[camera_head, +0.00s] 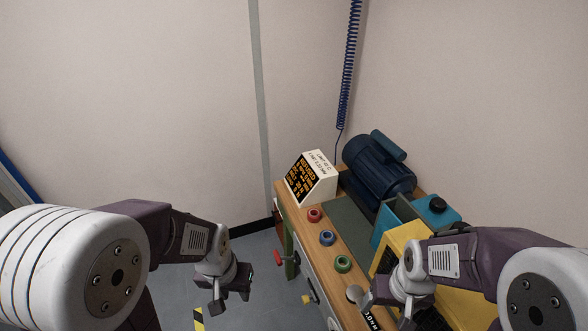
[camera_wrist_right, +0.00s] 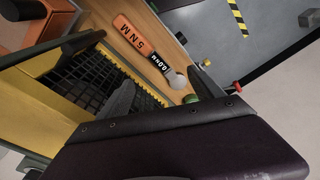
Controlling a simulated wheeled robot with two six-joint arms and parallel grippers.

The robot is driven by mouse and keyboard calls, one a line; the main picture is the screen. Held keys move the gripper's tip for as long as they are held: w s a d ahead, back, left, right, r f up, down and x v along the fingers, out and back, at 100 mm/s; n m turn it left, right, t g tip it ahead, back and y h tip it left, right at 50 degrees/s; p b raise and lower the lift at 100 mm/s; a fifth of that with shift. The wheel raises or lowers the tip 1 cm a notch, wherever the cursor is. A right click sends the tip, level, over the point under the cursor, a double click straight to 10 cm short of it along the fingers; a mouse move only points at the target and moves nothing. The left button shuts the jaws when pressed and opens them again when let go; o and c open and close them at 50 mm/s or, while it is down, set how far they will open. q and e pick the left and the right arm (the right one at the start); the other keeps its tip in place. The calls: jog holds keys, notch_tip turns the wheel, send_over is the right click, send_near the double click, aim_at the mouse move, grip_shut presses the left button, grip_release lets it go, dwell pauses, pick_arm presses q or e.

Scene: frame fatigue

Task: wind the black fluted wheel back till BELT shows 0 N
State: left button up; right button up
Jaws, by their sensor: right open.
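A black round knob (camera_head: 438,204), perhaps the fluted wheel, sits on top of a teal housing (camera_head: 432,218) at the bench's right side; its fluting is too small to tell. A white display box (camera_head: 320,181) with orange text on a black face stands at the bench's far end; I cannot read a BELT value. My right gripper (camera_head: 385,305) is open and empty over the near part of the bench, apart from the knob. In the right wrist view its fingers (camera_wrist_right: 116,62) stand apart. My left gripper (camera_head: 230,295) is open and empty left of the bench.
A dark blue motor (camera_head: 378,168) stands behind the teal housing. Red (camera_head: 314,215), blue (camera_head: 327,238) and green (camera_head: 343,263) rings lie along the bench. An orange 5 NM tool (camera_wrist_right: 135,38) lies near a yellow, black-meshed guard (camera_wrist_right: 62,103). The floor at left is open.

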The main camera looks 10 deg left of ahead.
dwell(0.3)
notch_tip(320, 180, up, 17)
jog(key=m+g+p, duration=0.2)
jog(key=m+p, duration=0.5)
jog(key=p, duration=0.4)
send_over(463, 230)
jog(key=shift+w+a+h, duration=0.2)
jog(key=shift+w+h, duration=0.05)
jog(key=shift+h, duration=0.05)
jog(key=shift+d+r+m, duration=0.1)
jog(key=shift+d+m, duration=0.1)
jog(key=shift+m, duration=0.1)
jog(key=shift+s+a+f, duration=0.1)
jog(key=shift+f, duration=0.15)
jog(key=f+p, duration=0.1)
jog(key=f, duration=0.3)
jog(key=f+p, duration=0.1)
jog(key=f, duration=0.3)
jog(key=shift+s+d+f, duration=0.1)
jog(key=shift+d+f, duration=0.1)
jog(key=shift+f, duration=0.05)
